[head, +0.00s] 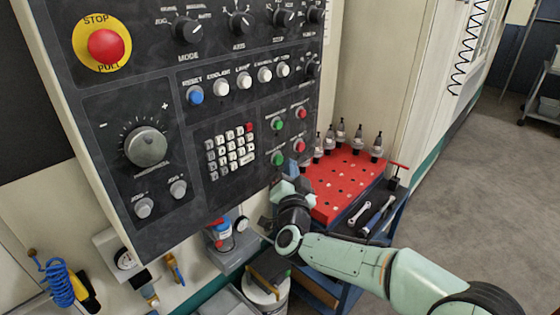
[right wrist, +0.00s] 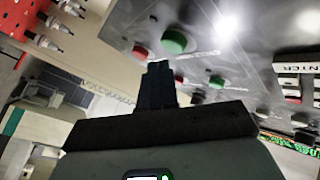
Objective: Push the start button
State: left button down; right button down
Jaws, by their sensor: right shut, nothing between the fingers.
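The control panel carries two green buttons, an upper one (head: 278,126) and a lower one (head: 277,159), each with a red button beside it, an upper red one (head: 302,113) and a lower red one (head: 299,146). Their labels are too small to read, so I cannot tell which is start. My right gripper (head: 291,169) is shut and empty, just below the lower pair. In the right wrist view its closed fingers (right wrist: 158,70) point toward the panel, near a large green button (right wrist: 174,41) and a red one (right wrist: 141,52); contact is not clear. My left gripper is out of view.
A red tool tray (head: 345,183) with several tool holders stands right of the panel, on a blue cart with wrenches. A red stop button (head: 106,46), knobs and a keypad (head: 230,150) share the panel. Grey floor (head: 460,180) is open at right.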

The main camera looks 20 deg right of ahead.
jog(key=shift+w, duration=0.1)
dwell(0.7)
jog(key=shift+w+a, duration=0.15)
jog(key=shift+w, duration=0.2)
